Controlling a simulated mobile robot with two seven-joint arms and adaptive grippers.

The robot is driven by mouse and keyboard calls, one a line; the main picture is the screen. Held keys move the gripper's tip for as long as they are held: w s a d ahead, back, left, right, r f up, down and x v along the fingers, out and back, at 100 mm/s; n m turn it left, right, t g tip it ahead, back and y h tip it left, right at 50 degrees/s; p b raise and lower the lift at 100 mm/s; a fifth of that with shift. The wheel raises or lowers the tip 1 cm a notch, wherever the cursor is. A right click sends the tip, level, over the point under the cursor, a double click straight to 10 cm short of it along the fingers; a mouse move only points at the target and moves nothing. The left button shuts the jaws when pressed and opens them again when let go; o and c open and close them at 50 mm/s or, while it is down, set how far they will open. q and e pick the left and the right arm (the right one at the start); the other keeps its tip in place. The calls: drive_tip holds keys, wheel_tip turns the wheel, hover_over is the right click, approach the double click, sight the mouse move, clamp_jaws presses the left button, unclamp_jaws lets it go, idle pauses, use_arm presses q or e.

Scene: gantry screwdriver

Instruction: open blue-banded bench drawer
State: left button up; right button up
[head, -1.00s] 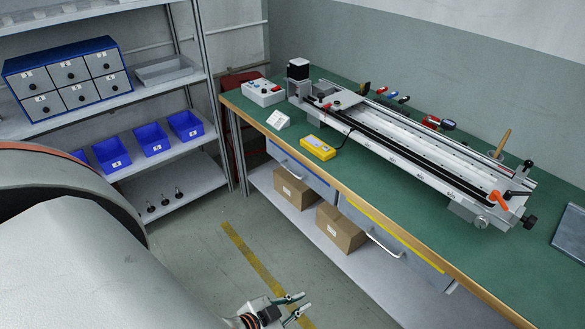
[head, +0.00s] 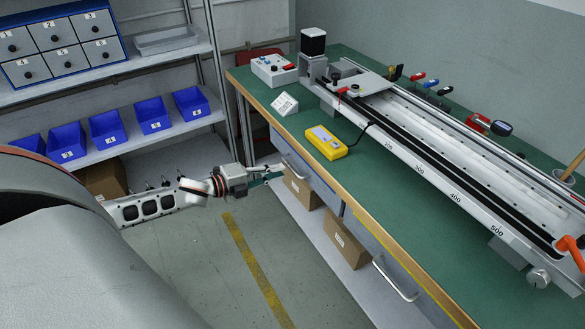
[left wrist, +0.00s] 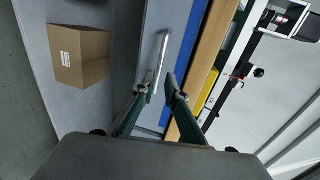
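The bench drawer with the blue band (head: 301,158) is under the left part of the green bench top and looks shut. Its silver bar handle (head: 297,172) also shows in the left wrist view (left wrist: 161,55). My left gripper (head: 279,173) is at the handle's left end. In the left wrist view its two green fingers (left wrist: 158,88) are apart, with the near end of the handle between or just beyond the tips. I cannot tell whether they touch it. My right gripper is not in view.
A second drawer with a yellow band (head: 378,232) and its handle (head: 396,279) is to the right. Cardboard boxes (head: 346,241) stand on the shelf below the drawers. Shelves with blue bins (head: 108,129) are at left. The floor before the bench is clear.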

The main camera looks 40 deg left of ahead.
sight(291, 168)
use_arm(q)
drive_tip(key=b+x, duration=0.1)
drive_tip(key=x, duration=0.4)
drive_tip(key=shift+w+d+f, duration=0.1)
drive_tip(key=shift+w+f, duration=0.15)
drive_tip(key=shift+w, duration=0.25)
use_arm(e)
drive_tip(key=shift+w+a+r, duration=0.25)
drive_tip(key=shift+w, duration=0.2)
use_arm(q)
drive_tip(key=shift+d, duration=0.1)
clamp_jaws()
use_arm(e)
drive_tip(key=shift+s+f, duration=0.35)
